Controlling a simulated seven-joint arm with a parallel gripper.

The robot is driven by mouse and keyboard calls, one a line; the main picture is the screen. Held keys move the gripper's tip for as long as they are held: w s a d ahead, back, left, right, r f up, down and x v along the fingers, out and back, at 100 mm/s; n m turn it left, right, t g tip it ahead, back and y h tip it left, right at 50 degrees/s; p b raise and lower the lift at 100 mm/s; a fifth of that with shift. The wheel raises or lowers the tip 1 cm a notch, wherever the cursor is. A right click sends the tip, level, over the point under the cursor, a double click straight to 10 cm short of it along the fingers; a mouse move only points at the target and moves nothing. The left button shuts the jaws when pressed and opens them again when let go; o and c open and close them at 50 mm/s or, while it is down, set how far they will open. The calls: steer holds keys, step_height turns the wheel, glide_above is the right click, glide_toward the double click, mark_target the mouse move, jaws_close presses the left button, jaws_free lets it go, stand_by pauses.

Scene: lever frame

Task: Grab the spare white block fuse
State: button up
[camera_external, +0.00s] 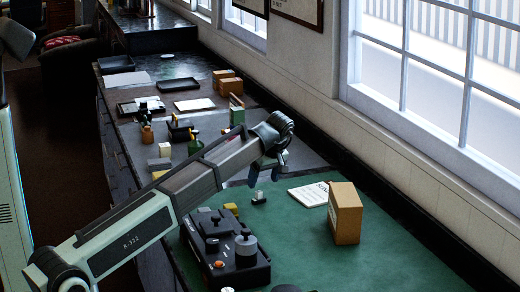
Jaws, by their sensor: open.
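A small white block (259,196) with a dark part at its base stands on the green mat, left of the white printed sheet. It looks like the white block fuse, but it is too small to be certain. My gripper (267,175) hangs above and slightly beyond it in the picture, with its dark fingers apart and nothing seen between them. The gripper and the block look apart. A black device (240,270) with knobs, a grey cylinder and an orange button sits on the mat at the front left; whether it holds a fuse cannot be told.
A tan box (345,213) stands right of the printed sheet (309,194). Another white block (165,150) and a yellow block (160,164) lie left of my arm, among several small items. Windows and wall border the right.

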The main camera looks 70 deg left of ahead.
mark_target(259, 192)
steer(key=shift+d+x, duration=0.1)
steer(key=shift+x, duration=1.55)
steer(key=shift+d+x, duration=0.15)
steer(key=shift+x, duration=1.5)
steer(key=shift+s, duration=0.15)
steer(key=c, duration=1.1)
steer(key=shift+r, duration=0.1)
